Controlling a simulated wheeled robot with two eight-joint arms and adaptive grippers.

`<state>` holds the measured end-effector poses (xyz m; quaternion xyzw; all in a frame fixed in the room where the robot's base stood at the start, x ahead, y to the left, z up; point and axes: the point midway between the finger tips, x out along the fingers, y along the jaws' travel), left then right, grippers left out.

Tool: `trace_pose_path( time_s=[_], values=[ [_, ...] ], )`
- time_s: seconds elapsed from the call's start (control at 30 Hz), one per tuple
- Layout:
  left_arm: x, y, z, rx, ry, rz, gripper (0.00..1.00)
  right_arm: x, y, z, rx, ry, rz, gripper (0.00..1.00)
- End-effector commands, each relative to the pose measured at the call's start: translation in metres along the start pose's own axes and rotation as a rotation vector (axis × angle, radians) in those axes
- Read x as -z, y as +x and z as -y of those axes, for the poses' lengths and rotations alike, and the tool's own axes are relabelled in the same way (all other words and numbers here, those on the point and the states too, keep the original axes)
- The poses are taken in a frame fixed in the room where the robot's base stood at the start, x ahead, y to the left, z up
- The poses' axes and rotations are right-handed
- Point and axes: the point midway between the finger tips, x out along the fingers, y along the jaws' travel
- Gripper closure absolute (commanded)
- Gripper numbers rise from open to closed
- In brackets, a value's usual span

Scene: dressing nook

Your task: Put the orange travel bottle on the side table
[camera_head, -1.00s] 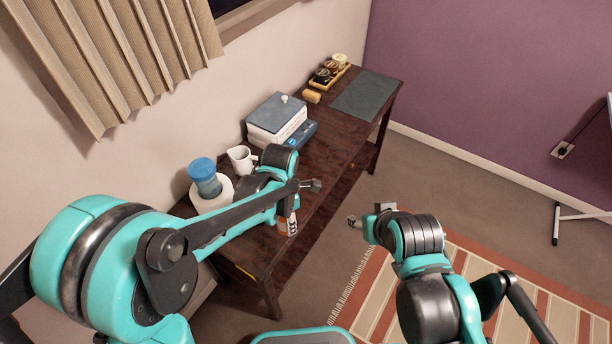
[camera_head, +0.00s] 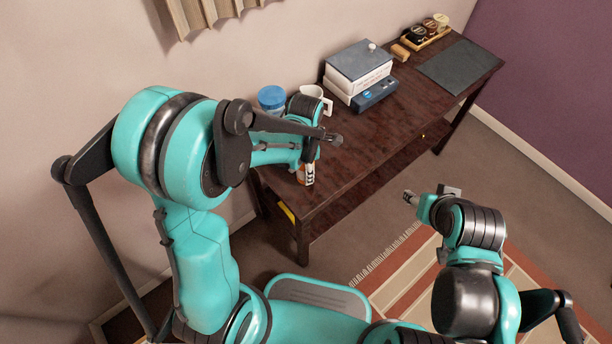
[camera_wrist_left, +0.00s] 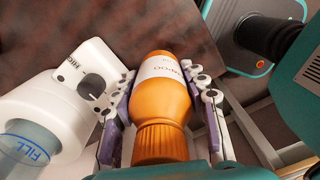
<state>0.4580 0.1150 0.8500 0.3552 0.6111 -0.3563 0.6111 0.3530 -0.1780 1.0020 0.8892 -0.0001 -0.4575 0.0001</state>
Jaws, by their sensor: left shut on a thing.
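The orange travel bottle (camera_wrist_left: 165,95) has a white label and a ribbed cap. My left gripper (camera_wrist_left: 158,95) is shut on it, a finger on each side. No other table shows clearly, and I cannot tell whether this is the side table. My right gripper (camera_head: 428,194) is empty over the floor; its finger opening is unclear.
A box stack (camera_head: 358,70), a jar tray (camera_head: 428,36) and a grey mat (camera_head: 459,66) lie farther back. The table's middle front is clear.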

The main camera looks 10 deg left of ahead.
Motion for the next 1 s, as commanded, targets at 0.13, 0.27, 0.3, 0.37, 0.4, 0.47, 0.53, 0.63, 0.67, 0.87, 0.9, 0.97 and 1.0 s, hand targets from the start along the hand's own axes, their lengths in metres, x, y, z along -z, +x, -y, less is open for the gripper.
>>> trace_pose_path(
  time_s=[0.13,0.27,0.3,0.37,0.4,0.47,0.53,0.63,0.67,0.87,0.9,0.97,1.0],
  values=[
    [0.000,0.017,0.000,0.000,0.001,0.000,0.88,-0.006,0.008,0.000,0.000,0.000,0.000,0.51],
    [0.000,0.038,0.000,0.000,0.001,0.000,0.88,-0.012,0.017,0.000,0.000,0.000,0.000,0.51],
    [0.000,0.041,0.000,0.000,0.001,0.000,0.88,-0.013,0.018,0.000,0.000,0.000,0.000,0.51],
    [0.000,0.041,0.000,0.000,0.001,0.000,0.88,-0.013,0.017,0.000,0.000,0.000,0.000,0.51],
    [0.000,0.040,0.000,0.000,0.001,0.000,0.88,-0.012,0.017,0.000,0.000,0.000,0.000,0.51],
    [0.000,0.039,0.000,0.000,0.001,0.000,0.88,-0.011,0.016,0.000,0.000,0.000,0.000,0.51],
    [0.000,0.039,0.000,0.000,0.001,0.000,0.88,-0.011,0.016,0.000,0.000,0.000,0.000,0.51],
    [0.000,0.042,0.000,0.000,0.001,0.000,0.88,-0.013,0.018,0.000,0.000,0.000,0.000,0.51],
    [0.000,0.043,0.000,0.000,0.001,0.000,0.88,-0.014,0.019,0.000,0.000,0.000,0.000,0.51],
    [0.000,0.043,0.000,0.000,0.001,0.000,0.36,-0.014,0.019,0.000,0.000,0.000,0.000,0.51],
    [0.000,0.043,0.000,0.000,0.001,0.000,0.36,-0.014,0.019,0.000,0.000,0.000,0.000,0.51],
    [0.000,0.043,0.000,0.000,0.001,0.000,0.36,-0.014,0.019,0.000,0.000,0.000,0.000,0.51],
    [0.000,0.043,0.000,0.000,0.001,0.000,0.36,-0.014,0.019,0.000,0.000,0.000,0.000,0.51]
  ],
)
